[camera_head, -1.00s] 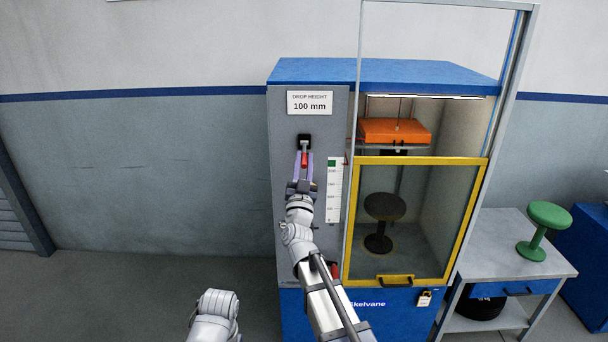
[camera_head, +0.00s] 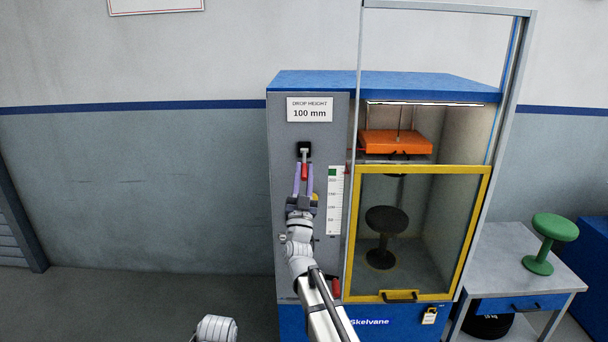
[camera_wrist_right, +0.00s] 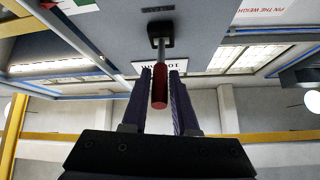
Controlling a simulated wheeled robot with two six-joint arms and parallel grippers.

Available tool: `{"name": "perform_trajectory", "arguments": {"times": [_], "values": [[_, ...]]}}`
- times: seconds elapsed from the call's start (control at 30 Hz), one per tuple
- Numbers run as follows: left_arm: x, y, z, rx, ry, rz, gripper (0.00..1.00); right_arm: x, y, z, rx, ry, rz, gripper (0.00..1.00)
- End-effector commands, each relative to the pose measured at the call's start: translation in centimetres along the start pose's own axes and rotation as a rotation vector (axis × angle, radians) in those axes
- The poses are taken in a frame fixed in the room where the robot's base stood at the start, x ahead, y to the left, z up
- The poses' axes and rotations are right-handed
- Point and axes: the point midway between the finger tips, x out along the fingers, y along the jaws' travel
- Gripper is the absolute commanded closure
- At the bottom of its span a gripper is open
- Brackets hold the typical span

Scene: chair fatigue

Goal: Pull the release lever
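The release lever (camera_head: 304,172) has a red grip on a grey shaft. It comes out of a black mount (camera_head: 304,150) on the grey machine panel and hangs downward in the head view. My right gripper (camera_head: 304,178) has its two purple fingers on either side of the red grip. My left gripper is out of view; only a white arm part of mine shows at the bottom.
A yellow-framed guard (camera_head: 420,169) covers the test chamber, with a dark stool (camera_head: 386,220) inside and an orange weight (camera_head: 396,142) above it. A side table (camera_head: 490,258) with a green stool (camera_head: 549,240) stands right. The left floor is clear.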

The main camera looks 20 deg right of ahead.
Motion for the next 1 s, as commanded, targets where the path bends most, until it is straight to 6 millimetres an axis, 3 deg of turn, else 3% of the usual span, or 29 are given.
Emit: {"name": "perform_trajectory", "arguments": {"times": [0.03,0.27,0.67,1.0], "values": [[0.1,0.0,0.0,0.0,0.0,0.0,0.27,-0.1,0.0,0.0,0.001,-0.001,0.0,0.67],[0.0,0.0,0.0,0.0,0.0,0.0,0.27,-0.1,0.0,0.0,0.0,-0.001,0.0,0.43],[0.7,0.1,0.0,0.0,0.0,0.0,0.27,-1.0,0.1,0.1,0.0,-0.001,0.0,0.43],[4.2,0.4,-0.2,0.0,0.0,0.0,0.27,-6.2,0.2,0.3,0.002,-0.001,0.0,0.43]]}}
